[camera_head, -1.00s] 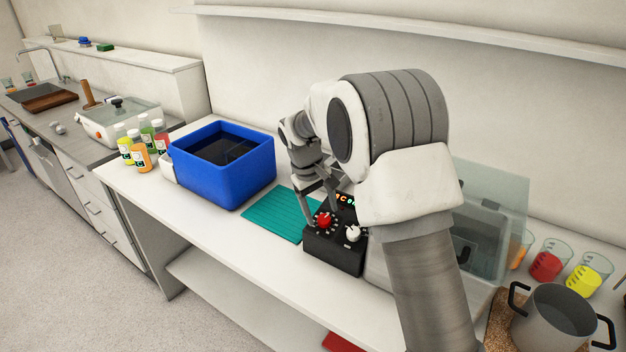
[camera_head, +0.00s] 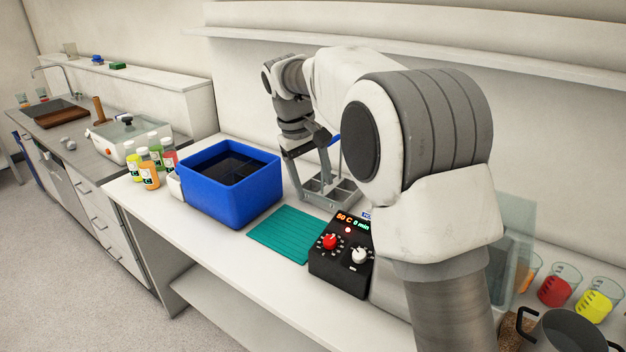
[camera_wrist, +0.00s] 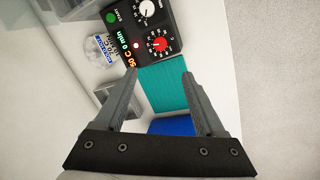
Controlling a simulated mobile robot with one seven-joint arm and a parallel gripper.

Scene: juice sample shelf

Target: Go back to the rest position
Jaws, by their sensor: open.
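My gripper (camera_head: 318,188) is open and empty, raised behind the black control box, in front of a grey compartment rack. In the wrist view my gripper (camera_wrist: 160,74) shows its two fingers apart with nothing between them. The control box (camera_head: 336,270) has a red knob (camera_head: 329,241), a white knob (camera_head: 359,256) and a display reading "50 C 0 min". The wrist view also shows the red knob (camera_wrist: 158,44), the white knob (camera_wrist: 147,8) and a green button (camera_wrist: 111,17), all clear of the fingers.
A blue bin (camera_head: 225,198) and a teal mat (camera_head: 283,236) lie left of the box. A grey rack (camera_head: 345,193) stands behind it. Several bottles (camera_head: 148,172) stand at the left. Beakers (camera_head: 556,290) and a pot (camera_head: 570,335) are at the right. A wall shelf (camera_head: 420,62) runs above.

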